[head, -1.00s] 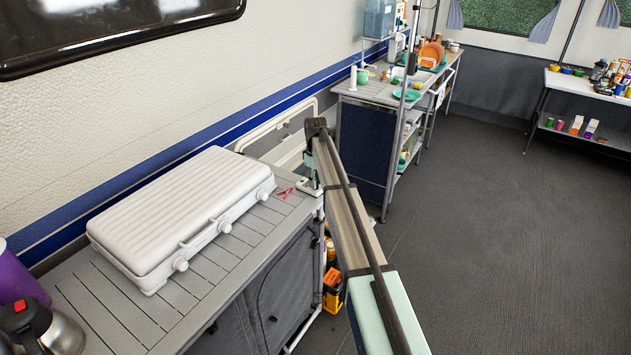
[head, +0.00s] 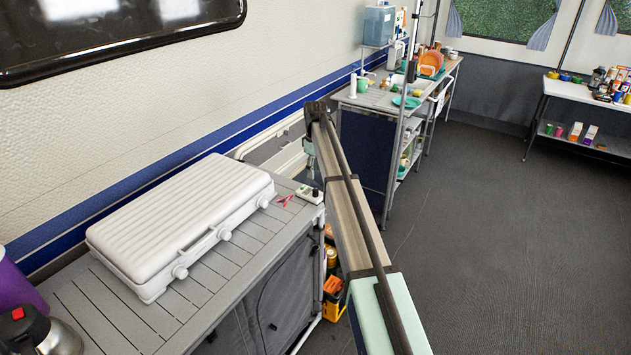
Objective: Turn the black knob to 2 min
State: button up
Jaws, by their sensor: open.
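A small white device (head: 309,195) lies at the far right corner of the grey slatted counter. A small dark spot shows on its top; it is too small to tell whether this is the black knob, and no dial marks can be read. My arm reaches forward from the bottom of the head view, and its far end bends down behind and above the device. My gripper cannot be made out; it is hidden behind or beyond the arm links.
A closed white case-like stove (head: 185,220) fills the middle of the grey counter (head: 215,290). A small red item (head: 286,201) lies just left of the device. A steel kettle (head: 45,335) and a purple container (head: 18,290) stand at the near left. Open floor lies right.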

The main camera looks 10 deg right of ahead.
jog(key=shift+r, duration=1.8)
jog(key=s+f+m, duration=0.2)
jog(key=s+f, duration=1)
jog(key=f, duration=0.1)
jog(key=s+f+m+g, duration=0.2)
jog(key=s+f, duration=1)
jog(key=s, duration=0.8)
jog(key=s+f+m+g, duration=0.2)
jog(key=s+f, duration=0.9)
jog(key=s, duration=1)
jog(key=s+f+m+g, duration=0.2)
jog(key=s+f, duration=1)
jog(key=s, duration=0.9)
jog(key=shift+f+m+g, duration=0.35)
jog(key=shift+m+g, duration=0.05)
jog(key=shift+m, duration=0.1)
